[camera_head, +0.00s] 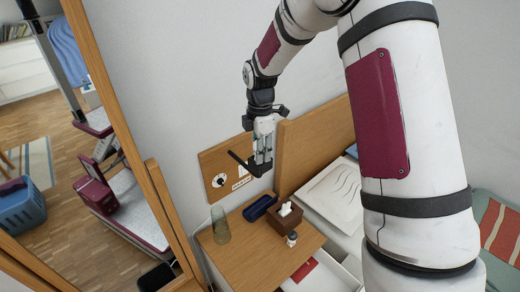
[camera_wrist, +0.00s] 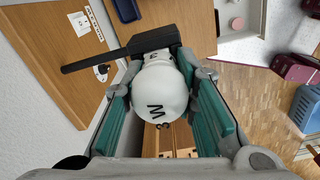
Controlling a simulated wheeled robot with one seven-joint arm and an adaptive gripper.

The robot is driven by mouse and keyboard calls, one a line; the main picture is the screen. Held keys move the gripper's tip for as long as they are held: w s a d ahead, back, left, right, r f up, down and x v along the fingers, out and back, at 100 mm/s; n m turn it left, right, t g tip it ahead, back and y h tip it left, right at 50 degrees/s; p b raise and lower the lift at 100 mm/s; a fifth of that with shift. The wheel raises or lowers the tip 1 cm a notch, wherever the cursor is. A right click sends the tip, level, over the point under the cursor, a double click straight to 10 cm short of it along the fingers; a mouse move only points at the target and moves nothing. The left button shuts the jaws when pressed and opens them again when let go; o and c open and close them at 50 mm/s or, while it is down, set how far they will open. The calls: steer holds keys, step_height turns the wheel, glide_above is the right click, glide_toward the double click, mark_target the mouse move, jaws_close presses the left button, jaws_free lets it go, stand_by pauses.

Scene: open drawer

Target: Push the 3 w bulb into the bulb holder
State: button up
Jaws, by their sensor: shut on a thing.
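The white round 3 w bulb (camera_wrist: 160,92), marked with a W and a partly visible 3, sits between the teal pads of my gripper (camera_wrist: 163,72) in the wrist view. My gripper is shut on it. Just beyond the bulb is a black block with a long bar, which looks like the bulb holder (camera_wrist: 152,40). The bulb's far end is at this block, but I cannot tell whether it is inside. In the head view my gripper (camera_head: 263,158) is by the wooden wall panel, beside the dark bar (camera_head: 240,160); the bulb cannot be made out there.
The wooden wall panel (camera_head: 212,165) carries a round fitting (camera_head: 218,181). A drawer (camera_head: 330,277) stands open. A mirror frame (camera_head: 110,95) is left.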

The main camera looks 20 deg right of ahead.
steer(key=o, duration=1.2)
steer(key=shift+c, duration=0.2)
step_height(320, 180, up, 11)
steer(key=shift+r, duration=0.5)
